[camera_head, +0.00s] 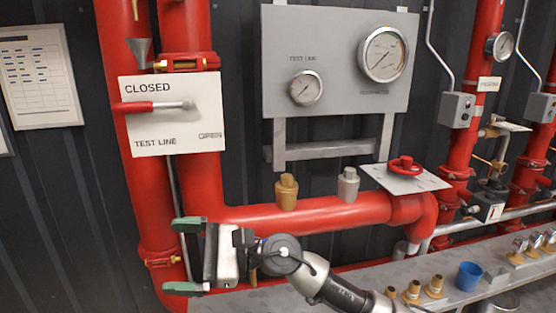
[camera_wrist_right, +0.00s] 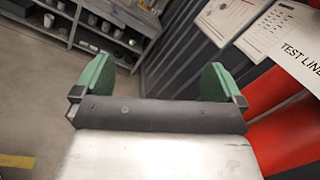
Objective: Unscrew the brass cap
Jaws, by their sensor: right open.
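The brass cap (camera_head: 287,192) sits upright on top of the horizontal red pipe (camera_head: 320,214) in the head view, left of a similar grey cap (camera_head: 348,185). My right gripper (camera_head: 184,257) is left of and below the brass cap, its green fingers spread apart and pointing left, with nothing between them. In the right wrist view the two fingers (camera_wrist_right: 158,82) are also apart and empty, and the brass cap is not in that view. My left gripper is not in view.
A CLOSED/OPEN test line plate (camera_head: 172,113) with a red-handled lever is on the left pipe. A gauge panel (camera_head: 335,60) hangs above the caps. A red valve wheel (camera_head: 404,165) is to the right. The grey bench (camera_head: 455,268) holds brass fittings and a blue cup (camera_head: 469,276).

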